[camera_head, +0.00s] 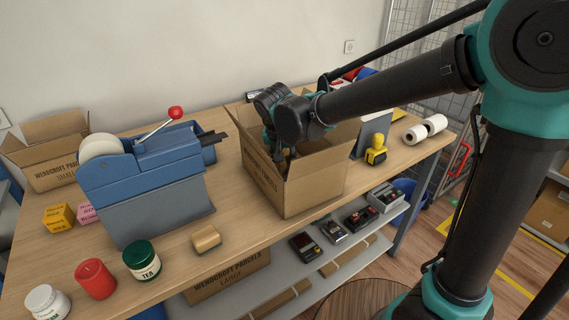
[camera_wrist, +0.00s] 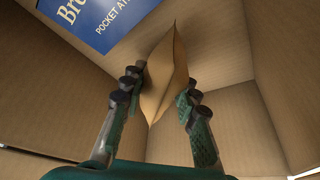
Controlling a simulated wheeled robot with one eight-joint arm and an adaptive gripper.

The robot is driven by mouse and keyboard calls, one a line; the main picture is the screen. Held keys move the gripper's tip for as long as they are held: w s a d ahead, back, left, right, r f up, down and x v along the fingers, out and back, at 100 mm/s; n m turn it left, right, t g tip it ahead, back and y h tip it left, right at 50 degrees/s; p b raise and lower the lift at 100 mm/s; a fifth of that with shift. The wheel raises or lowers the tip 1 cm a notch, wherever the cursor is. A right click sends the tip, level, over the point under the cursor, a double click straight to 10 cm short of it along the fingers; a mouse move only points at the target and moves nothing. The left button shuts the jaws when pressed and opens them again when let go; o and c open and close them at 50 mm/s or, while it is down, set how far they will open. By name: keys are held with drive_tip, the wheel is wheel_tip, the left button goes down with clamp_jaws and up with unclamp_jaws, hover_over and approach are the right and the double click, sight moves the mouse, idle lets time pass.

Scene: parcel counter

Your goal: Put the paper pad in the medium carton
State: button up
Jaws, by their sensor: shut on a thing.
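The open brown carton (camera_head: 318,185) stands on the counter in the middle of the head view. In the wrist view my gripper (camera_wrist: 163,105) is shut on the tan, crumpled paper pad (camera_wrist: 168,80), which stands on edge between the fingers. Cardboard walls (camera_wrist: 240,120) surround it. I cannot tell whether the pad touches the carton floor. The pad is not visible in the head view.
A blue book (camera_wrist: 105,18) lies inside the carton. A blue tape machine (camera_head: 150,185) stands left of the carton, a yellow-black stamp (camera_head: 376,152) right. A small carton (camera_head: 55,175) is at far left. Jars and a tan block (camera_head: 206,239) are in front.

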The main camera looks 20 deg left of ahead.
drive_tip(key=shift+f, duration=0.65)
drive_tip(key=o, duration=0.8)
drive_tip(key=shift+f, duration=0.1)
drive_tip(key=shift+c, duration=0.2)
drive_tip(key=v, duration=1.2)
drive_tip(key=shift+d, duration=0.1)
